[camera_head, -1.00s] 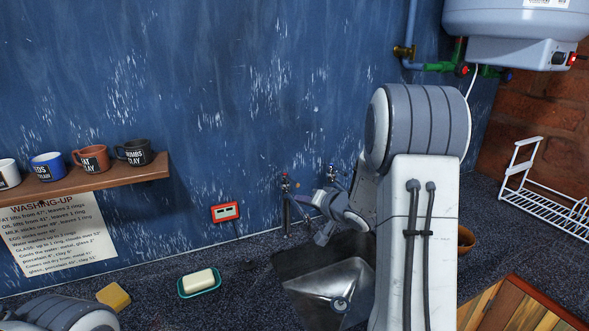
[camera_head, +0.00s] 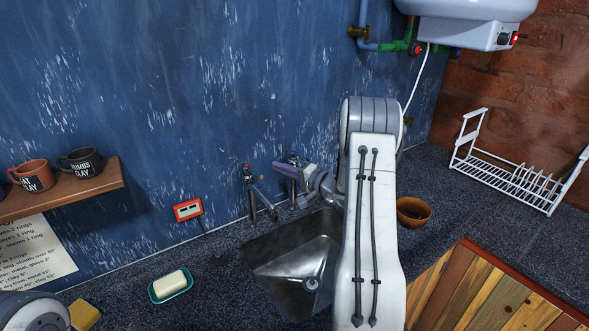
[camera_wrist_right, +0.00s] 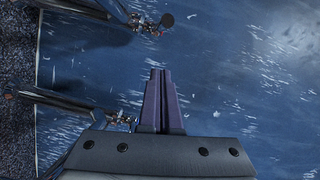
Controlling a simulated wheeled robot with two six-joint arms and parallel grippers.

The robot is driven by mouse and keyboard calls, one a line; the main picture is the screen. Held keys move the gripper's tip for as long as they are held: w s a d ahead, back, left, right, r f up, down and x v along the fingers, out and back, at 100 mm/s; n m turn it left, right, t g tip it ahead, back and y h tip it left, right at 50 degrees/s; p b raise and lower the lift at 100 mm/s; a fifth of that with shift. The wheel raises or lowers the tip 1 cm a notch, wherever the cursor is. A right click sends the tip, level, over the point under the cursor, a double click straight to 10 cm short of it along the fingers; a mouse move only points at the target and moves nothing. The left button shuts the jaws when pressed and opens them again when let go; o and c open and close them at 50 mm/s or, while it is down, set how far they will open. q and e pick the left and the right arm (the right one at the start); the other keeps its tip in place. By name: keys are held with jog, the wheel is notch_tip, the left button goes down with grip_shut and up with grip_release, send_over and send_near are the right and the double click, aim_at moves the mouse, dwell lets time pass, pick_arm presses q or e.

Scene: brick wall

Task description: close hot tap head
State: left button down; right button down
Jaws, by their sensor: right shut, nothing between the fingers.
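The hot tap (camera_head: 252,191) with a red mark at its top stands at the back of the sink, against the blue wall. A second tap is behind my right gripper (camera_head: 276,164), mostly hidden by it. The purple fingers are shut and empty; they point left, a little right of the hot tap's head and apart from it as far as I can tell. In the right wrist view the shut fingers (camera_wrist_right: 158,74) point up the picture, toward the upper tap (camera_wrist_right: 140,22); another tap (camera_wrist_right: 118,118) is at their lower left. My left gripper is out of view.
The steel sink (camera_head: 275,275) lies below the taps. A brown bowl (camera_head: 413,212) and a white dish rack (camera_head: 510,182) are to the right. A soap dish (camera_head: 156,292) lies left, under a red-framed socket (camera_head: 188,210) and a shelf with mugs (camera_head: 105,192).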

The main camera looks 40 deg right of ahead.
aim_at(261, 176)
jog(key=a, duration=0.2)
jog(key=a+p, duration=0.1)
jog(key=a, duration=0.1)
jog(key=shift+f, duration=0.4)
jog(key=shift+s+a+f, duration=0.1)
jog(key=shift+s+a, duration=0.05)
jog(key=shift+a, duration=0.6)
